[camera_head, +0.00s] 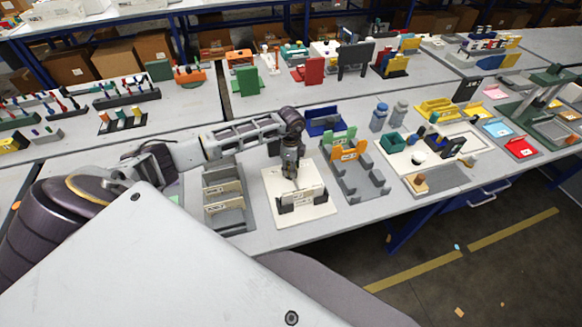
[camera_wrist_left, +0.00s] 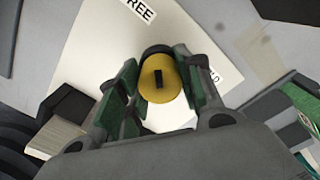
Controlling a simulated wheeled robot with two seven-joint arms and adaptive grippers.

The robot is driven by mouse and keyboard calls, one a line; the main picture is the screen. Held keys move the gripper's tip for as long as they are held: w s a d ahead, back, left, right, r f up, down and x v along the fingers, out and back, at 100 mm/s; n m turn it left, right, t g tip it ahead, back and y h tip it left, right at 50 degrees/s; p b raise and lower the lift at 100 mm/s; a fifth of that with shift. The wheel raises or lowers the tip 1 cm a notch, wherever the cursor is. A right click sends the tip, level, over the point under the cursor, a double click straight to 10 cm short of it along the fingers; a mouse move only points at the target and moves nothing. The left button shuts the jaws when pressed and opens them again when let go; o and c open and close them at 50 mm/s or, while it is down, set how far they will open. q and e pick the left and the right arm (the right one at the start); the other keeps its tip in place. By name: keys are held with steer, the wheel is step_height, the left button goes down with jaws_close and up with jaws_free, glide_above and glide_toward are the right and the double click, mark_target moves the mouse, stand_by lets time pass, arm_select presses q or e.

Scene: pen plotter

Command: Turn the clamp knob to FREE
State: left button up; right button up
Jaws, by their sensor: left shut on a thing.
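The clamp knob (camera_wrist_left: 148,86) is yellow with a short black mark on its face and shows between my green finger pads in the left wrist view. My left gripper (camera_wrist_left: 158,82) is shut on it. The black mark stands nearly upright in that view. A FREE label (camera_wrist_left: 138,9) lies on the white plate up and left of the knob, and a second label (camera_wrist_left: 228,72), partly hidden, lies to its right. In the head view my left gripper (camera_head: 290,176) points down over the white plotter plate (camera_head: 306,213) and hides the knob. My right gripper is not in view.
A grey rack (camera_head: 232,222) stands left of the plate. A grey fixture with orange and green parts (camera_head: 350,150) stands close on its right. A blue holder (camera_head: 324,121) is behind. The table's front edge lies just before the plate.

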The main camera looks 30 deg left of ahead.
arm_select(q)
steer(key=o, duration=1)
steer(key=shift+o, duration=0.2)
step_height(320, 180, up, 12)
stand_by(0.9)
